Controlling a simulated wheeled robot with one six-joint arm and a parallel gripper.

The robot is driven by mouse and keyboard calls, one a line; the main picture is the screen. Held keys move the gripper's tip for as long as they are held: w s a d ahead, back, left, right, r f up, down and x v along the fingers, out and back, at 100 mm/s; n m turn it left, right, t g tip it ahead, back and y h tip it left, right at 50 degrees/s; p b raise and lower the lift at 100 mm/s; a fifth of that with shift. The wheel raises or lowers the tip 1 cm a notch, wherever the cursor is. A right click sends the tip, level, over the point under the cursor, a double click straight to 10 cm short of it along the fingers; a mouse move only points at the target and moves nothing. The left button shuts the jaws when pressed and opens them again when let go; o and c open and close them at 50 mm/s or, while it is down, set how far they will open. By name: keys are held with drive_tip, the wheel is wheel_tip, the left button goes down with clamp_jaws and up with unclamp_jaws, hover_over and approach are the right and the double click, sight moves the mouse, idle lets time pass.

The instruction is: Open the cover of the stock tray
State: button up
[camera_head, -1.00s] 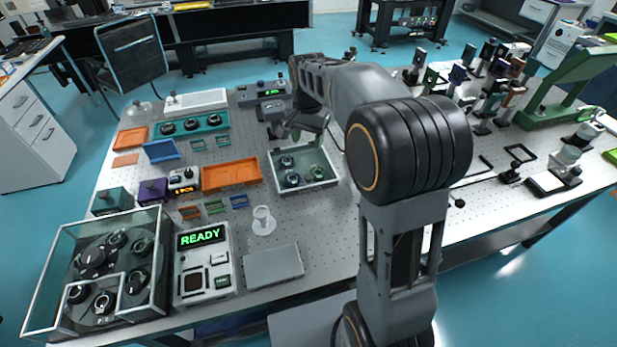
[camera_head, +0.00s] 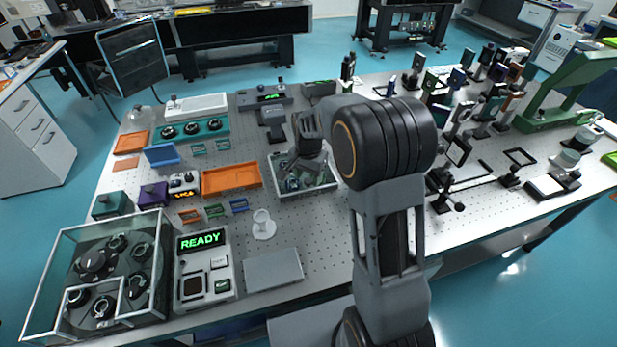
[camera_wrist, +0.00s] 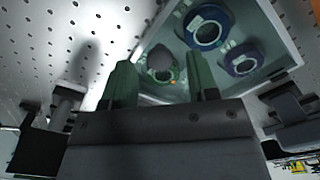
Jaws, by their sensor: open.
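The stock tray (camera_head: 309,191) is a pale, shallow box in the middle of the table, holding several ringed optic mounts. In the wrist view its pale rim (camera_wrist: 153,32) surrounds a blue, a dark blue and a green ring mount. A glassy cover seems to lie over it, with a round grey knob (camera_wrist: 160,56). My gripper (camera_head: 301,166) is low over the tray and hides part of it. In the wrist view my gripper (camera_wrist: 163,84) is open, its two green fingers either side of the knob in the picture. I cannot tell whether they touch it.
An orange tray (camera_head: 232,177) lies just left of the stock tray. A white cup (camera_head: 263,222) and a grey plate (camera_head: 273,269) are nearer the front. A glass-walled case (camera_head: 62,250) stands front left. Many optic posts (camera_head: 485,110) crowd the right. Bare perforated tabletop lies in front of the tray.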

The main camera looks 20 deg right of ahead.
drive_tip(key=shift+f, duration=0.6)
clamp_jaws()
